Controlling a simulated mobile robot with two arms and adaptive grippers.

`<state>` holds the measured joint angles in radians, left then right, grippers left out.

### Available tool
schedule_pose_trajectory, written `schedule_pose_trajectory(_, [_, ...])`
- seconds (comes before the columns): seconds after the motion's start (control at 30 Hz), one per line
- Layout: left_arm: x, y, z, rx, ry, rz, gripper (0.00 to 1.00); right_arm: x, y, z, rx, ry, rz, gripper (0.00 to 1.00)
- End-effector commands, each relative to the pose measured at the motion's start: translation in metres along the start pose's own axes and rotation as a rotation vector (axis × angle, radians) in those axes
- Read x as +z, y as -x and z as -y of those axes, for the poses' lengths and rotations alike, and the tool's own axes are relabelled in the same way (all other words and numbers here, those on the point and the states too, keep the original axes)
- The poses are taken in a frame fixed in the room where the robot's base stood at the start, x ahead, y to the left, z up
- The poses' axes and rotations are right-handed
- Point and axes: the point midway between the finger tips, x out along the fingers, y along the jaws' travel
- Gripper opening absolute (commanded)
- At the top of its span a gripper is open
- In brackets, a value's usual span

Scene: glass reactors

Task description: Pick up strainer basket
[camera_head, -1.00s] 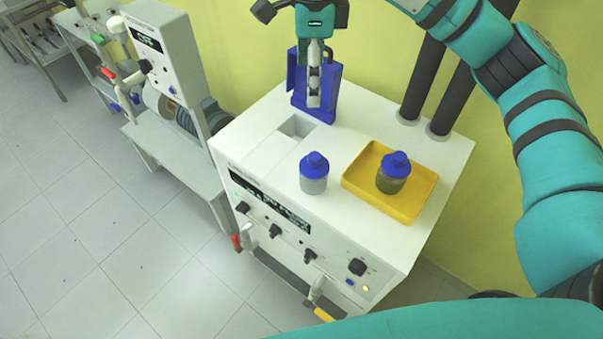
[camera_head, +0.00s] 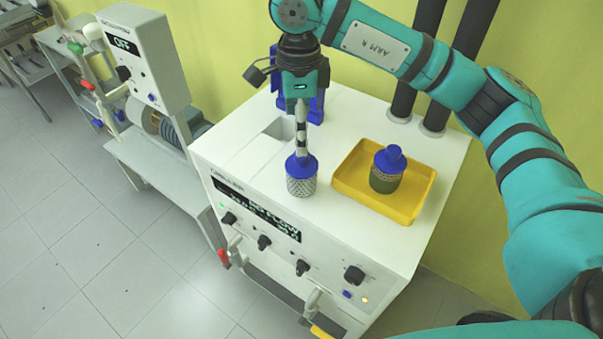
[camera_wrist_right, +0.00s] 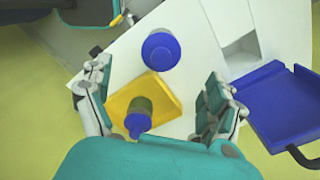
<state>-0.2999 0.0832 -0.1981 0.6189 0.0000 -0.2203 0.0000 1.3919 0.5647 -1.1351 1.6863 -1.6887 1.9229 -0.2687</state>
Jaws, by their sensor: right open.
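A strainer basket (camera_head: 302,182) with silver mesh sides and a blue cap stands upright on the white machine top (camera_head: 240,158). Its blue cap also shows in the right wrist view (camera_wrist_right: 160,50). A second basket (camera_head: 387,170), darker green with a blue cap, stands in the yellow tray (camera_head: 352,195). My right gripper (camera_head: 302,154) points down over the silver basket, its fingertips at the cap's top in the head view. In the right wrist view its fingers are wide apart, with the silver basket's cap between and beyond them. Whether they touch the cap is unclear. My left gripper is not in view.
A blue holder (camera_head: 317,105) stands at the back of the top, partly behind my right gripper. A square recess (camera_head: 279,128) lies left of the gripper. Two black columns (camera_head: 437,95) rise at the back right. The yellow tray is close to the silver basket's right.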

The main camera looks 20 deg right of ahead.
Motion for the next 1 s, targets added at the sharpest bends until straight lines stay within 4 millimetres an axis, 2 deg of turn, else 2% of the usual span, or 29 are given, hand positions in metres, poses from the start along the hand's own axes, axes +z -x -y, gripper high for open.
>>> schedule_pose_trajectory(0.03, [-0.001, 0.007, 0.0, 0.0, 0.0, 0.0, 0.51, -0.001, -0.009, -0.001, 0.004, -0.001, -0.002, 0.9])
schedule_pose_trajectory(0.3, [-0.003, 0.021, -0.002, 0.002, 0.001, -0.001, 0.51, 0.0, -0.06, 0.0, 0.003, 0.0, -0.001, 0.9])
schedule_pose_trajectory(0.53, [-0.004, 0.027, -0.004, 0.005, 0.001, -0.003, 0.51, 0.0, -0.077, 0.0, 0.001, -0.001, 0.0, 0.9])
schedule_pose_trajectory(0.73, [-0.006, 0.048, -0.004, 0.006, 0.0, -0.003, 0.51, -0.002, -0.103, 0.002, 0.004, -0.002, -0.002, 0.9])
schedule_pose_trajectory(0.83, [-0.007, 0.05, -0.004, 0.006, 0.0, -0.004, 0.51, -0.002, -0.118, 0.002, 0.002, 0.0, -0.001, 0.9])
schedule_pose_trajectory(1.0, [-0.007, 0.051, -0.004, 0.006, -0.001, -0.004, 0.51, -0.001, -0.127, 0.003, -0.001, 0.001, 0.001, 0.9])
